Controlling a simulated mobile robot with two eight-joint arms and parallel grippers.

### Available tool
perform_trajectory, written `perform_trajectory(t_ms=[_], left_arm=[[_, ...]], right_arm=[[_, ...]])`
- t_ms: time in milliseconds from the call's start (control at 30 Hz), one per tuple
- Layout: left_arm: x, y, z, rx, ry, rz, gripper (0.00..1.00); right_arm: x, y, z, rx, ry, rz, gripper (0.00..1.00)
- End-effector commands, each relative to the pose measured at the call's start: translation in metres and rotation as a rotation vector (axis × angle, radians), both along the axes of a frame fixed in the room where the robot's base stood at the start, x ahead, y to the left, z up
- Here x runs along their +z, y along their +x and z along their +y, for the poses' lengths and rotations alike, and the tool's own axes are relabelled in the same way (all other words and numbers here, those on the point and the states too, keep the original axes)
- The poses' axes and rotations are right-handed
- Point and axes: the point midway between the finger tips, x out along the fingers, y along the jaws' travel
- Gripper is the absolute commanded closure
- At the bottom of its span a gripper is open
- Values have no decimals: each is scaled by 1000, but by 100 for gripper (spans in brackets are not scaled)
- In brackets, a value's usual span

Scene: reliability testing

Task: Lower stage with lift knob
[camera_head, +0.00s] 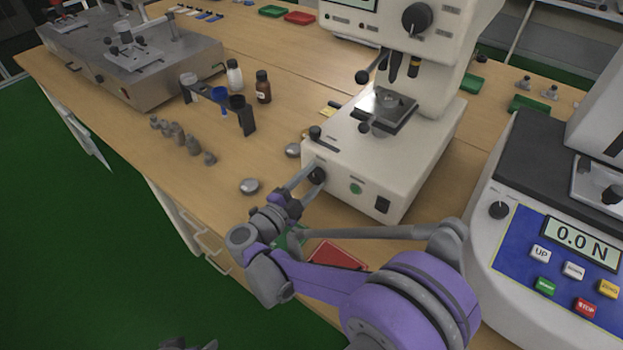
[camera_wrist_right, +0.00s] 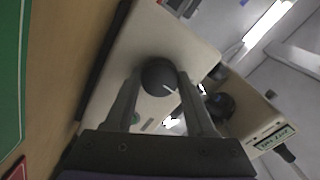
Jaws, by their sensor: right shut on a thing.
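The white hardness tester (camera_head: 380,165) stands on the bench with its dark stage (camera_head: 400,118) below the indenter turret (camera_head: 402,68). A small pale sample sits on the stage. The round black lift knob (camera_head: 317,175) is on the front face of the base, at its left end. My right gripper (camera_head: 308,176) reaches it from the front and is shut on it. In the right wrist view the knob (camera_wrist_right: 160,77), with a white index mark, sits between the two fingertips. Only grey parts, probably of my left gripper (camera_head: 190,346), show at the bottom edge; its fingers cannot be made out.
A force tester (camera_head: 545,245) reading 0.0 N stands close at the right. A red tray (camera_head: 338,255) lies beneath my right arm.

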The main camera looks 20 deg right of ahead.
Motion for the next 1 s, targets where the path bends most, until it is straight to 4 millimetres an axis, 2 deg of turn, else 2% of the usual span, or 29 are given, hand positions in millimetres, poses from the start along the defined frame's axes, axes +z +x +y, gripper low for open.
perform_trajectory(t_ms=[300, 800, 833, 967, 1000], left_arm=[[0, 0, 0, 0, 0, 0, 15], [0, 0, 0, 0, 0, 0, 15], [0, 0, 0, 0, 0, 0, 15], [0, 0, 0, 0, 0, 0, 15], [0, 0, 0, 0, 0, 0, 15]], right_arm=[[-1, -1, -1, -3, -60, 82, 100], [-1, -1, -1, -3, -70, 94, 100], [-1, -1, -1, -3, -70, 94, 40], [-1, -1, 0, -2, -71, 93, 16], [-1, -1, 0, -2, -71, 93, 15]])
